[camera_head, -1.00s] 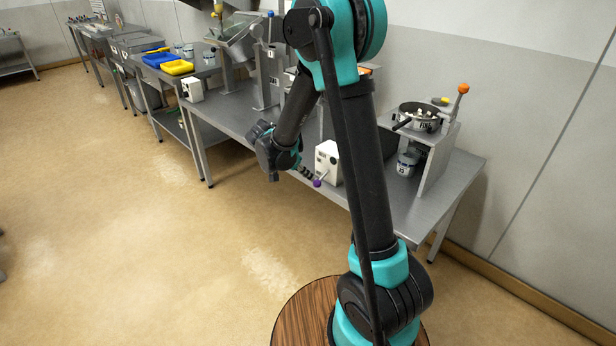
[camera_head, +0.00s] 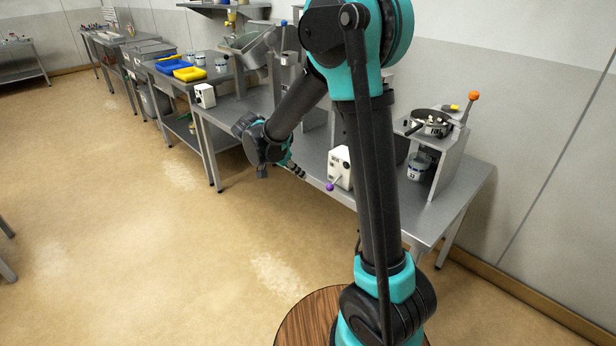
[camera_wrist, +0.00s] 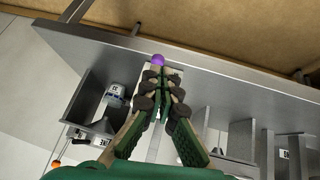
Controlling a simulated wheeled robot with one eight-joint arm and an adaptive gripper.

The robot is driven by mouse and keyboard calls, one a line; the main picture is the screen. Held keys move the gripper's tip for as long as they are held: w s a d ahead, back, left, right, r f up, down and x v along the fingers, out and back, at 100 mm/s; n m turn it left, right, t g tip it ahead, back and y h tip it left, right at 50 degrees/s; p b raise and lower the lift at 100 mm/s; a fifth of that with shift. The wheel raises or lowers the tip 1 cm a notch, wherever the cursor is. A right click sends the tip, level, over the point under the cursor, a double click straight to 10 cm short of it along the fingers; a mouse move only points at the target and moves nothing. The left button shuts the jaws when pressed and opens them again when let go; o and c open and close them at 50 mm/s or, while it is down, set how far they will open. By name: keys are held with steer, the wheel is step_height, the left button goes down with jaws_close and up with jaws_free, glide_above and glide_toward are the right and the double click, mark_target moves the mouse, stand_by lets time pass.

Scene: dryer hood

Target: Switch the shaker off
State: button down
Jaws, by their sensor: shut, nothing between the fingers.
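A white box (camera_head: 341,166) stands at the front edge of the grey bench, with a lever ending in a purple ball (camera_head: 330,187) on its front. Which machine it belongs to cannot be told. My gripper (camera_head: 301,174) is in front of the bench, left of the purple ball in the head view, with a small gap between. In the wrist view, my gripper (camera_wrist: 161,80) has its fingers together and empty, and the purple ball (camera_wrist: 158,60) shows just beyond the fingertips. Whether they touch cannot be told there. The fingers hide most of the box in that view.
A stand with a black pan (camera_head: 430,122) and an orange-ball lever (camera_head: 474,96) is at the bench's right end, a cup (camera_head: 419,167) beneath. Another white box (camera_head: 205,95) stands further left, near blue and yellow trays (camera_head: 190,73). The floor in front is clear.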

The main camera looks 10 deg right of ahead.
steer(key=shift+s+a+r, duration=0.3)
steer(key=shift+a+r, duration=0.2)
steer(key=shift+a, duration=0.15)
steer(key=shift+s+a+r, duration=0.3)
steer(key=shift+a+r, duration=0.15)
steer(key=shift+a, duration=0.15)
steer(key=s+d+f+n+y, duration=0.2)
steer(key=s+d+n, duration=0.1)
steer(key=s, duration=0.4)
steer(key=s+d+f+n+t+y, duration=0.1)
steer(key=s+d+f+n+y, duration=0.1)
steer(key=s+d+n, duration=0.2)
steer(key=s+d+f+n+y, duration=0.3)
steer(key=s+d+n, duration=0.1)
steer(key=s, duration=0.6)
steer(key=shift+s+d+t, duration=0.25)
steer(key=shift+d+t, duration=0.05)
steer(key=shift+d, duration=0.25)
steer(key=shift+f, duration=0.1)
